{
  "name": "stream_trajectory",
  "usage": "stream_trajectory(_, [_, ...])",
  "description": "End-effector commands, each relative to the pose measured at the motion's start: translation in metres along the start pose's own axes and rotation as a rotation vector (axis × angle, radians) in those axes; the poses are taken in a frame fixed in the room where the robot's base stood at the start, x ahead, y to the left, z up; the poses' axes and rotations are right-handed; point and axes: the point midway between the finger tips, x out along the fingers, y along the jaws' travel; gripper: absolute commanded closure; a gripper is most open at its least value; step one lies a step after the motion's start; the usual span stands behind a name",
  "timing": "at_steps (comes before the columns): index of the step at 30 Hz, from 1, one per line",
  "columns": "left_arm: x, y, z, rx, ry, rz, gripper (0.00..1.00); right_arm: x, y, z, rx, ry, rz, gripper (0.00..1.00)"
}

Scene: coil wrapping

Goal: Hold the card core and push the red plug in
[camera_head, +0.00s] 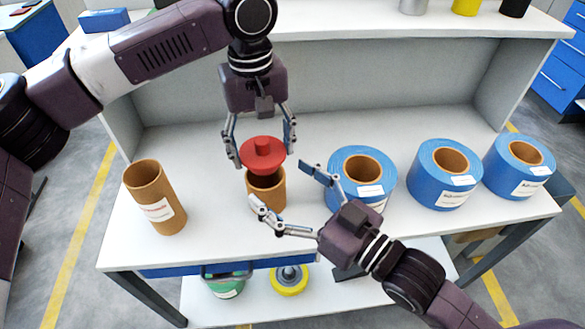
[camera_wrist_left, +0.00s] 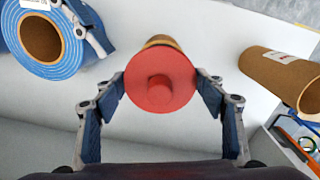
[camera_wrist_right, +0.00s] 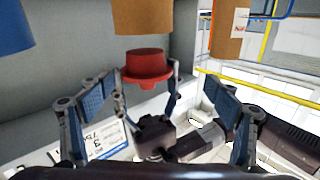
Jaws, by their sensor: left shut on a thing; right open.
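The red plug (camera_head: 262,155), a disc with a knob on top, is between the fingers of my left gripper (camera_head: 261,150), which is shut on it. The brown card core (camera_head: 268,195) stands upright on the bench below the plug. A small gap shows between them in the right wrist view, where the plug (camera_wrist_right: 147,66) and core (camera_wrist_right: 142,16) appear upside down. In the left wrist view the plug (camera_wrist_left: 160,82) hides most of the core. My right gripper (camera_head: 281,187) is open, its fingers apart at the core's front and right, not closed on it.
Another card core (camera_head: 153,190) with a white label stands at the left of the bench. Blue coils (camera_head: 342,160) stand in a row to the right, the nearest close to my right gripper's finger. A back panel (camera_head: 330,85) rises behind.

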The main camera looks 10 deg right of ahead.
Motion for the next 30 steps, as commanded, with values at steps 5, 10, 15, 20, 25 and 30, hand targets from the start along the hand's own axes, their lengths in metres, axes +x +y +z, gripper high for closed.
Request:
stream_trajectory(5, [0.000, 0.000, 0.000, 0.000, 0.000, 0.000, 0.60, -0.001, 0.017, -0.020, -0.069, -0.004, 0.033, 0.17])
stream_trajectory(10, [0.000, 0.000, 0.000, 0.000, 0.000, 0.000, 0.60, -0.001, 0.021, -0.009, -0.077, -0.010, 0.039, 0.17])
stream_trajectory(15, [0.000, 0.000, 0.000, 0.000, 0.000, 0.000, 0.60, -0.002, 0.023, 0.022, -0.076, -0.012, 0.039, 0.17])
stream_trajectory(20, [0.000, 0.000, 0.000, 0.000, 0.000, 0.000, 0.60, -0.002, 0.026, 0.054, -0.077, -0.012, 0.039, 0.17])
stream_trajectory(25, [0.000, 0.000, 0.000, 0.000, 0.000, 0.000, 0.60, 0.022, 0.027, 0.056, -0.079, 0.000, 0.038, 0.17])
stream_trajectory(30, [0.000, 0.000, 0.000, 0.000, 0.000, 0.000, 0.60, 0.048, 0.027, 0.056, -0.077, -0.003, 0.037, 0.17])
